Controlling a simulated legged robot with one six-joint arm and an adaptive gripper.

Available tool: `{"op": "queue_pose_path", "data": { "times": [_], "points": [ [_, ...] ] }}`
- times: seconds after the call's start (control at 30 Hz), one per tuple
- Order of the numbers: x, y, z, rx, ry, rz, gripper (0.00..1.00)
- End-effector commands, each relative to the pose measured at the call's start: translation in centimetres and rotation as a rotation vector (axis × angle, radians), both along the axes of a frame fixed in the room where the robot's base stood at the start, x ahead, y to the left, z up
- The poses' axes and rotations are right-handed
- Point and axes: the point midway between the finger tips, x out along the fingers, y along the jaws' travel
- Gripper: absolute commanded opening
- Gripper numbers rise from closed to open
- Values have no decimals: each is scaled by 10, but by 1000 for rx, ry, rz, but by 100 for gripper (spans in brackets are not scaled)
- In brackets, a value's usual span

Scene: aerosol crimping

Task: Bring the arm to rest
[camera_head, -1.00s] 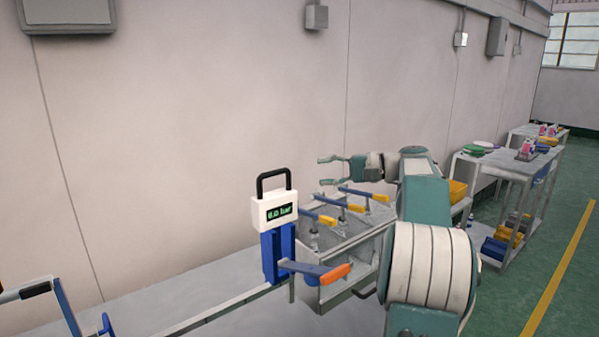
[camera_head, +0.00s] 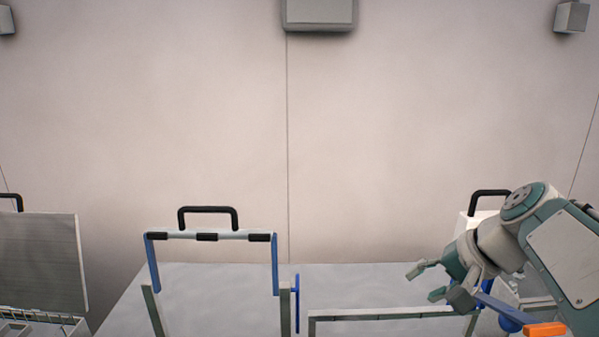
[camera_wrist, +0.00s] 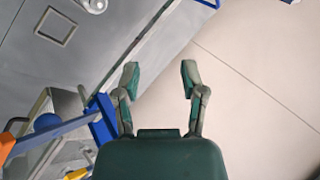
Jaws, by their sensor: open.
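My gripper (camera_head: 430,281) is at the right of the head view, in front of the grey table (camera_head: 375,285) as seen from my body. Its fingers are spread apart with nothing between them. In the wrist view my gripper (camera_wrist: 158,82) also shows two separate fingers, with the wall and the table's edge beyond. My arm comes in from the right side of the head view and is bent.
A blue frame with a black handle (camera_head: 207,236) stands on the table, left of centre. A white device (camera_head: 468,222) and a blue lever with an orange grip (camera_head: 545,329) are partly behind my arm. A grey panel (camera_head: 40,260) stands at far left.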

Motion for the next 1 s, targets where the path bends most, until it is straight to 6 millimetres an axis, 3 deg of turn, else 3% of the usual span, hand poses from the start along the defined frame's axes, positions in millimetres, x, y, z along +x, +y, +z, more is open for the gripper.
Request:
{"op": "queue_pose_path", "data": {
  "times": [0.03, 0.2, 0.4, 0.5, 0.7, 1.0],
  "points": [
    [-16, 14, -7, -62, -4, 36, 54],
    [-63, 39, -38, -282, -29, 149, 54],
    [-112, 50, -74, -528, -110, 298, 54],
    [-128, 51, -88, -619, -153, 359, 54],
    [-138, 50, -99, -693, -190, 410, 54],
    [-138, 50, -99, -692, -189, 408, 54]
  ]
}}
